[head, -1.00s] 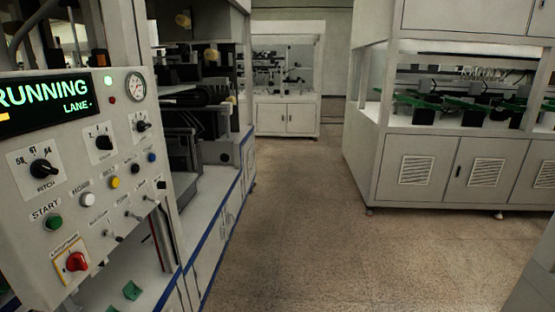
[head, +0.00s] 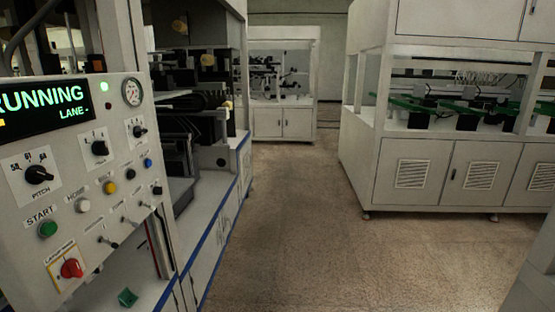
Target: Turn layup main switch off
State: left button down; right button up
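The layup main switch is a red rotary knob (head: 71,268) on a yellow-edged plate at the lower left of the grey control panel (head: 120,185). Its label is too small to read surely, and I cannot tell its exact setting. The panel's display (head: 45,107) reads RUNNING and LANE in green. A green lamp (head: 104,87) beside the display is lit. Neither of my grippers is in view.
The panel also carries a green START button (head: 47,229), black dials, coloured buttons and small toggles. A blue-edged machine bench (head: 205,235) runs behind it. A white machine cabinet (head: 440,175) stands at right. The floor (head: 300,240) between is clear.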

aim_at(71, 268)
jog(key=u, duration=1.35)
